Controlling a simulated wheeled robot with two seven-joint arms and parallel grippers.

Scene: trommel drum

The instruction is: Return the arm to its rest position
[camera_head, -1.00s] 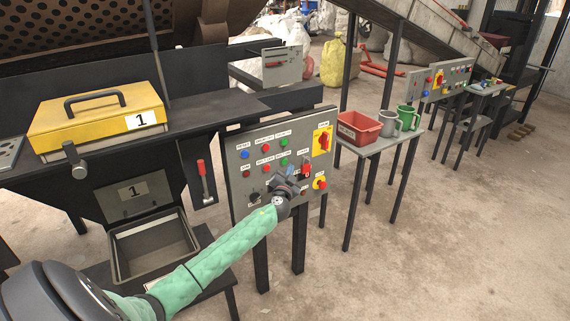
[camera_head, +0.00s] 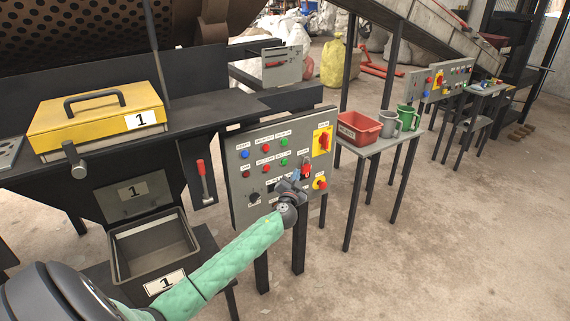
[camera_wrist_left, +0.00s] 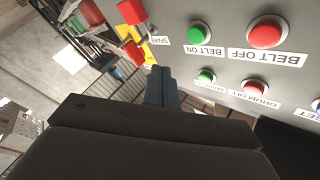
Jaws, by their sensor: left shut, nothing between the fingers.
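My left arm, in a green sleeve, reaches in from the lower left in the head view. Its gripper (camera_head: 292,190) is in front of the lower part of the grey control panel (camera_head: 240,190). In the left wrist view the two dark fingers (camera_wrist_left: 162,88) are together with nothing between them, and the panel face (camera_wrist_left: 205,50) with its red and green buttons fills the upper right. I cannot tell whether the fingertips touch the panel. The gripper hides part of the panel's lower row. My right gripper is not in view.
A yellow box lid marked 1 (camera_head: 100,118) sits on the dark machine frame at left. A grey bin (camera_head: 155,248) stands below it, beside my arm. A red tray (camera_head: 358,127) and mugs stand on a small table at right.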

